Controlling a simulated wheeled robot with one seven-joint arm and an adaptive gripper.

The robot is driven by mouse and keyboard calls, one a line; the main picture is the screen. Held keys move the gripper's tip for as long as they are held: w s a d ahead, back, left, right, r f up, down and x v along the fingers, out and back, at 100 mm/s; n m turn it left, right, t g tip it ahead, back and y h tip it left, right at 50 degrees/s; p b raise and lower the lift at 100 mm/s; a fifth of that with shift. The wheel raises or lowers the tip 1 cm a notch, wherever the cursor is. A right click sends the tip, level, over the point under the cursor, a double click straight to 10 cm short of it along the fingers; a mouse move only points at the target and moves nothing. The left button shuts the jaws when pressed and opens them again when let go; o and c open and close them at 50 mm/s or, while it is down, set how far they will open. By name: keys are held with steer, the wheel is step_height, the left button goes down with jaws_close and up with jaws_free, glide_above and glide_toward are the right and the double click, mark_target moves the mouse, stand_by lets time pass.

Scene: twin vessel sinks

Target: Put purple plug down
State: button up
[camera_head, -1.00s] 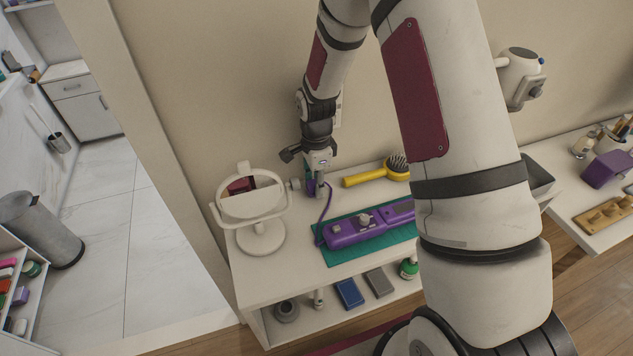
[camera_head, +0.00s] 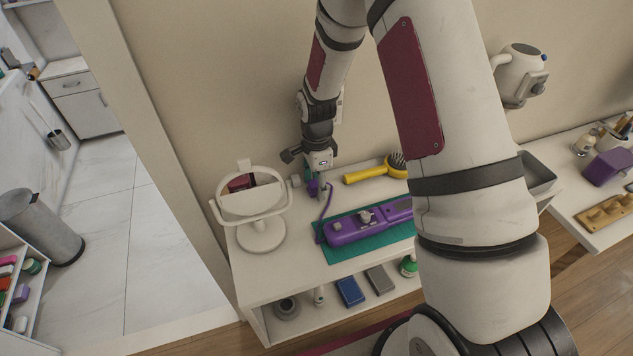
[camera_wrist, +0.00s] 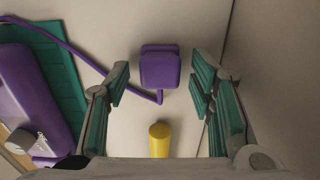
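The purple plug (camera_wrist: 160,68) lies between my fingertips in the wrist view, with a visible gap on each side. It appears to rest on the white tabletop. Its purple cord (camera_wrist: 70,47) runs left toward the purple appliance (camera_wrist: 28,105) on a green mat (camera_wrist: 62,75). My gripper (camera_wrist: 158,85) is open, with green-padded fingers. In the head view my gripper (camera_head: 318,192) points down at the back left of the table, and the plug (camera_head: 312,187) shows small beside a finger. The appliance (camera_head: 368,224) lies on the green mat (camera_head: 345,252).
A white-framed mirror (camera_head: 262,235) stands left of my gripper. A yellow hairbrush (camera_head: 372,174) lies to the right; its yellow handle end (camera_wrist: 159,140) is near my fingers. The wall is close behind the table (camera_head: 285,265). The front left tabletop is clear.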

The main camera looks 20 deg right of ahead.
step_height(320, 180, up, 13)
steer(key=b, duration=0.2)
step_height(320, 180, up, 8)
steer(key=f+n+t, duration=0.1)
steer(key=n, duration=0.2)
glide_above(316, 182)
steer(key=s, duration=0.4)
steer(key=s+r+n+t, duration=0.2)
steer(key=s+r+n, duration=0.4)
steer(key=s, duration=0.4)
steer(key=s+r+n+t, duration=0.2)
steer(key=s+r+n, duration=0.5)
steer(key=s+n, duration=0.2)
steer(key=shift+s+a+t, duration=0.3)
steer(key=shift+s+a, duration=0.05)
steer(key=shift+s, duration=0.15)
steer(key=shift+r, duration=0.1)
